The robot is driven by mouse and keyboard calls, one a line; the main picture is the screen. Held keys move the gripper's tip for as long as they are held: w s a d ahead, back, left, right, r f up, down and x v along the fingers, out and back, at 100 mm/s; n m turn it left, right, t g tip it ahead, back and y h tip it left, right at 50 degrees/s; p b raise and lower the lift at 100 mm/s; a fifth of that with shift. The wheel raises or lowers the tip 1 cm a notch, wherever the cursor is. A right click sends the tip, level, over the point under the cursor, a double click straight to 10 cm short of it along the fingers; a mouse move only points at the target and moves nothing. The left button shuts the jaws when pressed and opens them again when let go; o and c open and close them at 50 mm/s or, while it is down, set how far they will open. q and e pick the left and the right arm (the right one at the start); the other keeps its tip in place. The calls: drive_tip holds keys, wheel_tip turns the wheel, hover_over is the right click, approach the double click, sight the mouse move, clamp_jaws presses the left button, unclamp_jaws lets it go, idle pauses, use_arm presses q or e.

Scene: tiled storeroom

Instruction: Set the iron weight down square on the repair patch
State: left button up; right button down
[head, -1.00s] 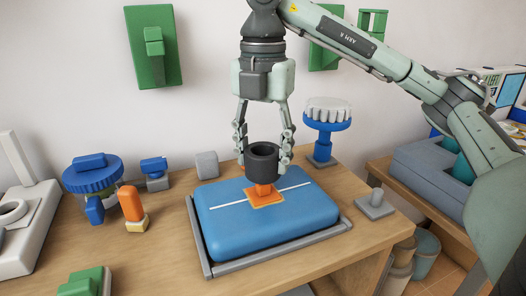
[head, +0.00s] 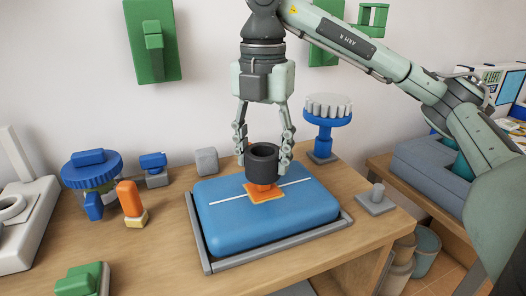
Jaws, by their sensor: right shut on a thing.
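The iron weight (head: 263,161) is a dark grey, hollow-topped cylinder with an orange piece at its underside. My right gripper (head: 264,152) is shut on it, one finger on each side, and holds it about upright. The repair patch (head: 277,196) is a flat orange square on top of the blue cushion (head: 225,232), with a white line running across the cushion behind it. The weight is over the back middle of the patch and hides part of it. I cannot tell whether the weight's underside touches the patch. My left gripper is not in view.
The cushion lies in a grey tray (head: 207,262) on the wooden table (head: 160,262). A blue stand with a white toothed top (head: 326,108) is behind right. An orange-topped piece (head: 130,199) and a blue round stand (head: 93,172) are left.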

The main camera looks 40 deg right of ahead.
sight(263, 168)
drive_tip(key=shift+f+b, duration=1)
drive_tip(key=shift+f, duration=0.4)
drive_tip(key=c, duration=0.6)
unclamp_jaws()
drive_tip(key=shift+o, duration=0.2)
drive_tip(key=shift+f, duration=0.1)
wheel_tip(263, 168, up, 12)
